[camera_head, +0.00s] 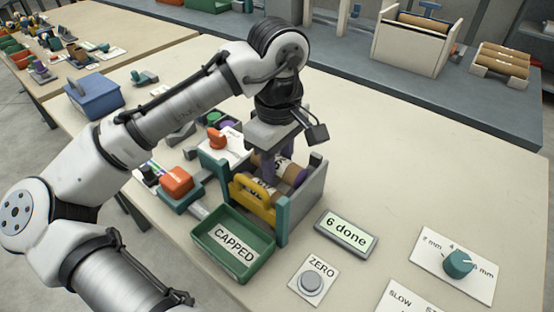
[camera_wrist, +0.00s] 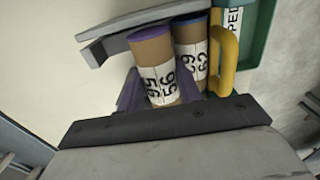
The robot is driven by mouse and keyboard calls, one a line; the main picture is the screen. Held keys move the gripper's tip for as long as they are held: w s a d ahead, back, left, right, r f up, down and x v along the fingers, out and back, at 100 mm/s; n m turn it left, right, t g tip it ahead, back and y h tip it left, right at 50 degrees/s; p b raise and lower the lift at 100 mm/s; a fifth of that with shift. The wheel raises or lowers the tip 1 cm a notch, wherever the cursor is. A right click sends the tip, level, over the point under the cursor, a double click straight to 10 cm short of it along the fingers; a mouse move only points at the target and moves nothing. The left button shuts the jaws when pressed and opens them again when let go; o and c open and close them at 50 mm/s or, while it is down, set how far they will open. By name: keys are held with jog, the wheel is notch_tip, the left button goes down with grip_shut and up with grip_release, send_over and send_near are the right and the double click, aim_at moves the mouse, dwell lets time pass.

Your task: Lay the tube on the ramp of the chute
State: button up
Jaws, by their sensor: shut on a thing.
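A brown cardboard tube with a purple end and a white label reading 56 (camera_wrist: 156,62) is between the purple fingers of my gripper (camera_wrist: 157,92). In the head view my gripper (camera_head: 274,168) points down into the chute, shut on this tube (camera_head: 290,172); the fingers and hand partly hide it. The chute has a grey side wall (camera_head: 309,191), teal posts and a yellow bar (camera_head: 252,199) at its front. A second tube, blue-ended and labelled 62 (camera_wrist: 191,48), lies beside the held one, close to the yellow bar. Whether the held tube touches the ramp cannot be told.
A green tray marked CAPPED (camera_head: 213,238) stands in front of the chute. A display reading "6 done" (camera_head: 346,233), a ZERO button (camera_head: 312,284) and a teal dial (camera_head: 457,263) lie to the right. A blue bin (camera_head: 95,98) is at the left. The table behind right is clear.

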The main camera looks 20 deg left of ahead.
aim_at(278, 158)
jog(key=shift+f, duration=0.1)
jog(key=shift+f, duration=0.55)
jog(key=o, duration=0.7)
jog(key=shift+c, duration=0.2)
notch_tip(278, 158, up, 13)
jog(key=shift+r+p, duration=0.15)
jog(key=shift+p, duration=0.2)
